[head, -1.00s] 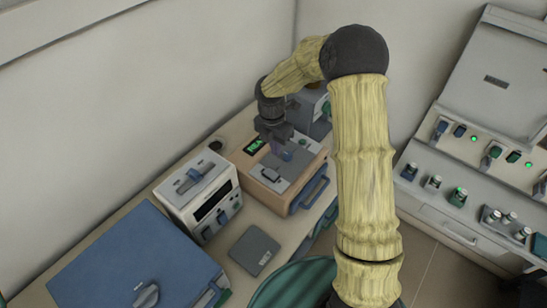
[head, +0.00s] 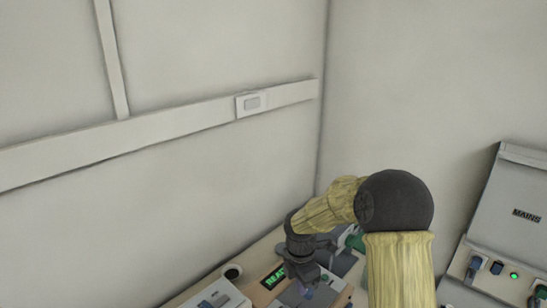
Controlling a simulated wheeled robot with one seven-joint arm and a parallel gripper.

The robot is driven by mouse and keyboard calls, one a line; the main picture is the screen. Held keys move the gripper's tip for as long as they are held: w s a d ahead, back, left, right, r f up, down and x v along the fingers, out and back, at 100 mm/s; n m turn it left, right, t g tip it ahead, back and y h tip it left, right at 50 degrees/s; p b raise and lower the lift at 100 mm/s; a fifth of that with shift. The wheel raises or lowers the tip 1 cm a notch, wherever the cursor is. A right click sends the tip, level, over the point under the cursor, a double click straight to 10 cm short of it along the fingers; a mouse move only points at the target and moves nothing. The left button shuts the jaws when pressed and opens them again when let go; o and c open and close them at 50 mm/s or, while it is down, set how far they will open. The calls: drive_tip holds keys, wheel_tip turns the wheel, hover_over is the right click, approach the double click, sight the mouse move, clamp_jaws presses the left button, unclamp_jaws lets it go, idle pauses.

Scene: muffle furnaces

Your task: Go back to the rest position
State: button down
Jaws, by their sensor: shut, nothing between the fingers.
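My arm rises from the bottom of the head view, bends at a dark elbow and reaches left and down. My gripper (head: 307,290) hangs at its end, low in the picture, over the top of a bench unit (head: 290,298) with a lit green display (head: 273,277). The fingers look small and dark, are shut and hold nothing. The lower part of the unit is cut off by the picture's bottom edge. I cannot tell whether the fingertips touch it.
A white instrument (head: 218,297) and a dark round cup-like item (head: 232,272) stand left of the unit. A grey panel marked MAINS (head: 525,215) with switches and lights is at right. The space above the arm is clear.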

drive_tip(key=s+d+r+m+t+b, duration=0.1)
drive_tip(key=s+d+m, duration=0.2)
drive_tip(key=s+m, duration=0.6)
drive_tip(key=s+d+r+m+t+b, duration=0.1)
drive_tip(key=s+d+m, duration=0.3)
drive_tip(key=s+m, duration=0.4)
drive_tip(key=r+m+t, duration=0.1)
drive_tip(key=m, duration=0.5)
drive_tip(key=shift+s+d+r+y+b, duration=0.2)
drive_tip(key=shift+s+r+y+b, duration=0.1)
drive_tip(key=shift+s+y, duration=0.1)
drive_tip(key=shift+w, duration=0.1)
